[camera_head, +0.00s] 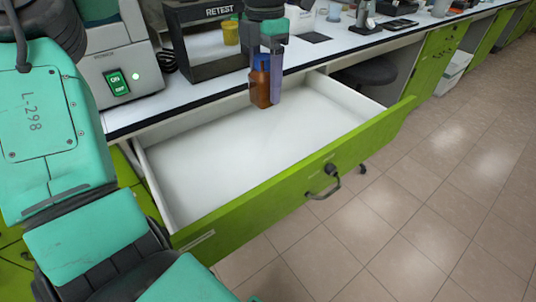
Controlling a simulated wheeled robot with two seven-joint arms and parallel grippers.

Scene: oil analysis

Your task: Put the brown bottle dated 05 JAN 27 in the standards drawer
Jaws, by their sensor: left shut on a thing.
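The brown bottle (260,88) has a blue cap and hangs upright over the back part of the open drawer. My left gripper (265,58) is shut on it from above, with one finger showing along its right side. The date on the bottle is too small to read. The drawer (340,166) has a green front with a dark handle and a white interior; it is pulled out and looks empty. I cannot tell whether the bottle's base touches the drawer floor. My right gripper is not in view.
A dark box marked RETEST (205,72) stands on the bench behind the drawer, with a yellow-lidded container (231,34) in it. A white and teal instrument (118,60) with a green switch stands at left. A dark stool (368,72) is under the bench at right.

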